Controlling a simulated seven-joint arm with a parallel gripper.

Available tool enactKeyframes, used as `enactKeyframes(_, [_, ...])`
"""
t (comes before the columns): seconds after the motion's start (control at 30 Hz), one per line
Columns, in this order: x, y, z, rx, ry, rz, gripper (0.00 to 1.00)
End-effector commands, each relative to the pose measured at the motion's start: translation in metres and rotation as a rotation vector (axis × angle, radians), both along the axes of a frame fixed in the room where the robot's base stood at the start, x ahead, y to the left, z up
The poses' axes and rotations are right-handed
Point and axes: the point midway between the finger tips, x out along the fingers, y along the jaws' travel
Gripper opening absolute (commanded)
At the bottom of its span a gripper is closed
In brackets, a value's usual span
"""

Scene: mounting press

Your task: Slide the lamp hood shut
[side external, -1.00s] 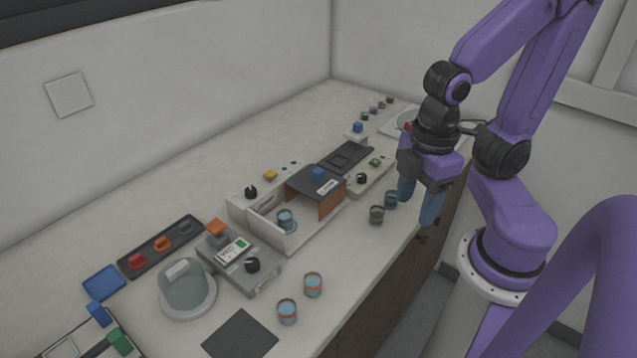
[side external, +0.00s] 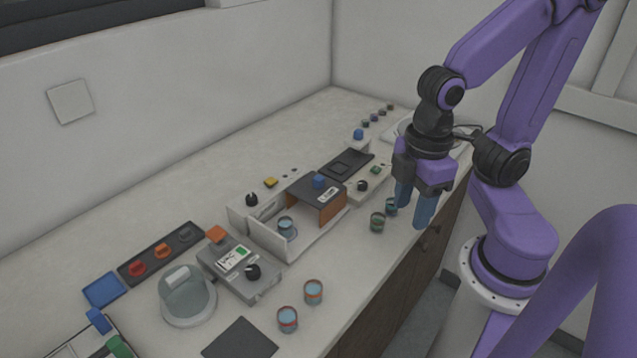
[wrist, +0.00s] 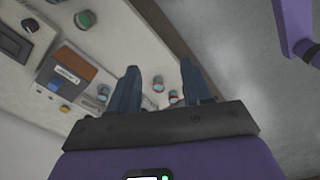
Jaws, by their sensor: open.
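The lamp hood (side external: 330,202) has a dark top, orange sides, a white label and a blue knob (side external: 318,181). It sits over the right part of a white open-topped bay (side external: 284,245). A cup with blue contents (side external: 286,228) stands uncovered in the bay's left part. In the wrist view the hood (wrist: 72,62) is at the left, beyond my fingers. My gripper (side external: 411,216) is open and empty, to the right of the hood and apart from it, near the counter's front edge. Its two blue fingers also show in the wrist view (wrist: 160,68).
Two more cups (side external: 313,291) stand at the front. Bare counter lies in front of the bay.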

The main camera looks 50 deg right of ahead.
Motion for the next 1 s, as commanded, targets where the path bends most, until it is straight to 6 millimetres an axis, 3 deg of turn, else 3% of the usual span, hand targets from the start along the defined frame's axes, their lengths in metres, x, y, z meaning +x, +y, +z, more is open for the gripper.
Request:
enactKeyframes(0.23, [0.067,0.012,0.021,-0.005,0.005,-0.267,0.49])
enactKeyframes(0.43, [0.135,0.003,0.038,-0.009,0.01,-0.519,0.49])
enactKeyframes(0.7, [0.219,-0.038,0.056,-0.015,0.019,-0.849,0.49])
enactKeyframes(0.83, [0.246,-0.061,0.062,-0.016,0.023,-0.968,0.49])
enactKeyframes(1.0, [0.262,-0.079,0.065,-0.017,0.025,-1.049,0.49])
